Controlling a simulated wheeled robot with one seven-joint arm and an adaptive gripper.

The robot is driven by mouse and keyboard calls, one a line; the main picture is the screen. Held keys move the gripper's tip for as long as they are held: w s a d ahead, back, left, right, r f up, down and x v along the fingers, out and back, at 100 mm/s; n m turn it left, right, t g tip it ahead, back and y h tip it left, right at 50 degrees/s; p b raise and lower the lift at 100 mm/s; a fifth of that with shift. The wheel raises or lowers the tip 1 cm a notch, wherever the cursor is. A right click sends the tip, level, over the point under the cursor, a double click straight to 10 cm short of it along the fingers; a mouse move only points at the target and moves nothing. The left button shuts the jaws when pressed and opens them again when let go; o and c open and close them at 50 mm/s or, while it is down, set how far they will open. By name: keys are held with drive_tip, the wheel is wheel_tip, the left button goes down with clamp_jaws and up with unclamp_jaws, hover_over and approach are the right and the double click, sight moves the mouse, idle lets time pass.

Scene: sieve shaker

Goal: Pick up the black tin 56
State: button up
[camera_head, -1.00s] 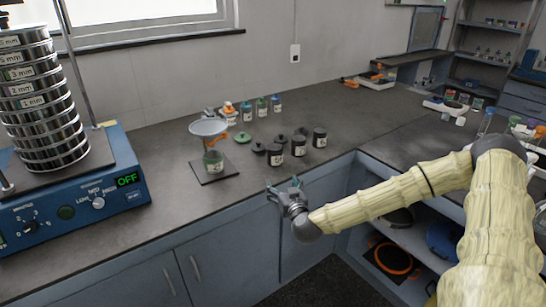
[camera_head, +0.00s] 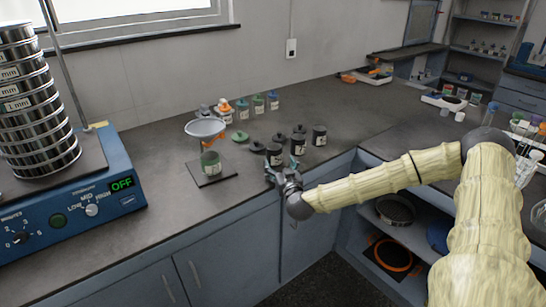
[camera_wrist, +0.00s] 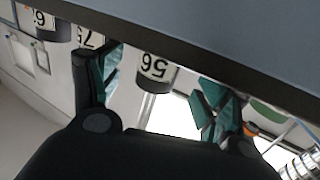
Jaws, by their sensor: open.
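The black tin 56 (camera_wrist: 152,72) has a white label and shows upside down in the wrist view, between the finger tips but beyond them. In the head view it appears to be the leftmost of the labelled black tins (camera_head: 275,154), upright near the counter's front edge. My gripper (camera_head: 285,172) is open and empty, just in front of this tin at the counter edge. In the wrist view its teal-padded fingers (camera_wrist: 155,88) are spread to either side of the tin, apart from it. The counter edge hides part of the tin in the wrist view.
Black tin 75 (camera_wrist: 90,38) stands close beside, with another black tin (camera_head: 319,136) further right. A funnel stand (camera_head: 205,128) is at left. The counter front (camera_head: 235,240) drops away below my gripper.

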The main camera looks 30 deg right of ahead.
sight(276, 159)
drive_tip(key=shift+p+x, duration=0.3)
drive_tip(key=shift+x, duration=2.8)
drive_tip(key=shift+a+f, duration=0.1)
drive_tip(key=c, duration=1.1)
drive_tip(key=shift+r, duration=0.25)
